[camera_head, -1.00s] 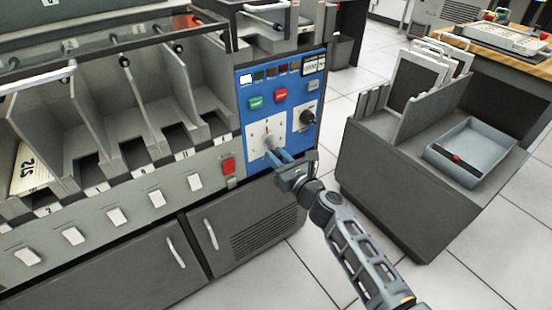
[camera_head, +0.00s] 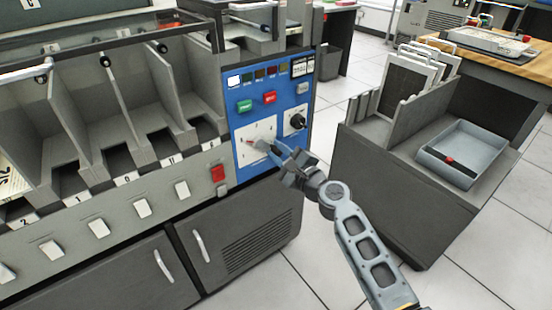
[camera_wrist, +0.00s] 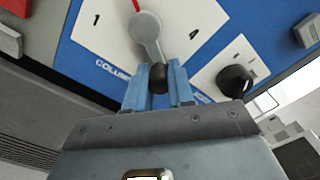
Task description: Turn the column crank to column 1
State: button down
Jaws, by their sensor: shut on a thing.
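The column crank (camera_head: 259,145) is a grey arm on a white dial plate (camera_head: 243,158) on the blue control panel. In the wrist view the crank (camera_wrist: 147,32) ends in a dark knob (camera_wrist: 157,77), with a red pointer at its other end. My gripper (camera_head: 276,151) is at the right of the crank in the head view. In the wrist view its blue fingers (camera_wrist: 155,84) are shut around the dark knob. The figures 1 and 4 show on the plate. The red pointer points left in the head view; its tip is cut off in the wrist view.
A black selector knob (camera_head: 297,121) sits right of the dial, with green and red buttons (camera_head: 269,97) above. A red switch (camera_head: 218,173) is at lower left. A grey cart (camera_head: 380,198) with a tray stands to the right of my arm.

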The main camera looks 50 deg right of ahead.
aim_at(269, 130)
jog(key=n, duration=0.2)
jog(key=r+n+b, duration=0.1)
jog(key=r+n, duration=0.1)
jog(key=n, duration=0.1)
jog(key=shift+s+d+n, duration=0.1)
jog(key=shift+d+n, duration=0.2)
jog(key=shift+d, duration=0.05)
jog(key=n, duration=0.1)
jog(key=r+n+b, duration=0.1)
jog(key=n, duration=0.1)
jog(key=shift+a+r+n, duration=0.1)
jog(key=shift+r+n, duration=0.1)
jog(key=shift+n, duration=0.1)
jog(key=shift+a+r+n+b, duration=0.15)
jog(key=shift+r+n+b, duration=0.2)
jog(key=shift+n, duration=0.45)
jog(key=shift+a+r+n+b, duration=0.1)
jog(key=shift+r+n+b, duration=0.2)
jog(key=shift+n, duration=0.5)
jog(key=c, duration=1)
grip_release()
jog(key=shift+o, duration=0.2)
jog(key=v, duration=0.7)
jog(key=shift+s, duration=0.3)
jog(key=shift+a, duration=0.1)
